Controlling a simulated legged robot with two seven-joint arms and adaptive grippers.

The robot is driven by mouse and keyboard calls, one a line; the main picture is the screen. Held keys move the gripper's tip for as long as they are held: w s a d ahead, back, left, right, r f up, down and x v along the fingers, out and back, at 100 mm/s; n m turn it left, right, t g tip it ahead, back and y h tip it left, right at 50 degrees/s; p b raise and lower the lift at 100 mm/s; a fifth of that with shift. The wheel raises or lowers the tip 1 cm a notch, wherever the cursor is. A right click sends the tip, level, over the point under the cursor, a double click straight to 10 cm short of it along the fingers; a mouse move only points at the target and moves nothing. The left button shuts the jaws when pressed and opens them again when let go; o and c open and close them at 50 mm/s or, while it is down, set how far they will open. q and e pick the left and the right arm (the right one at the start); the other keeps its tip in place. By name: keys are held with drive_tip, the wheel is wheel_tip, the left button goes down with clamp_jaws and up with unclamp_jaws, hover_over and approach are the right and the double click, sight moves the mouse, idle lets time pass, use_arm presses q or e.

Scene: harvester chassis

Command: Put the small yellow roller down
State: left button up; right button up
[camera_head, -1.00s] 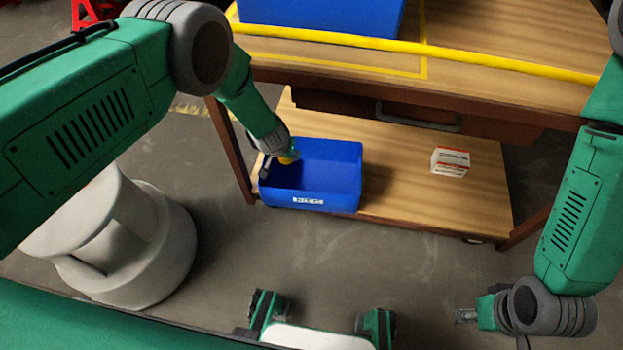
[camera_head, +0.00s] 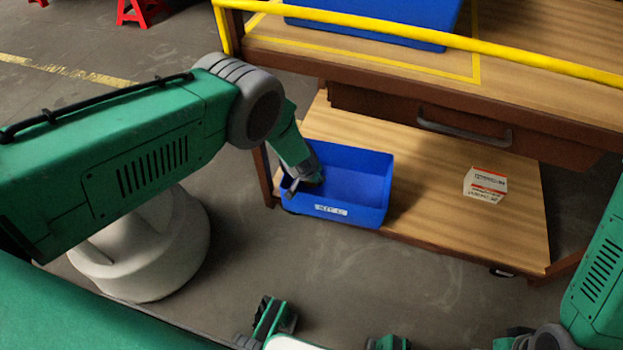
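A blue bin (camera_head: 372,190) with a white label stands on the lower wooden shelf of the workbench. My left gripper (camera_head: 305,186) points down into the left side of this bin, close to its front left corner. Its fingers are small and partly hidden by the wrist and the bin wall. The small yellow roller does not show now; I cannot tell whether it is between the fingers or lies hidden in the bin. The visible part of the bin floor looks empty. My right gripper (camera_head: 510,342) is at the bottom right, mostly cut off by the picture edge.
A small white and red box (camera_head: 485,185) sits on the lower shelf (camera_head: 430,210), right of the bin. Above are a drawer with a grey handle (camera_head: 463,129), a yellow rail (camera_head: 480,47) and another blue bin (camera_head: 370,18). A round pale pedestal (camera_head: 150,255) stands at left.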

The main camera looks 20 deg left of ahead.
use_arm(q)
drive_tip(key=shift+s+f, duration=0.1)
drive_tip(key=shift+f, duration=0.2)
drive_tip(key=shift+d+f, duration=0.1)
drive_tip(key=shift+f, duration=0.15)
drive_tip(key=o, duration=1.2)
drive_tip(key=shift+c, duration=0.2)
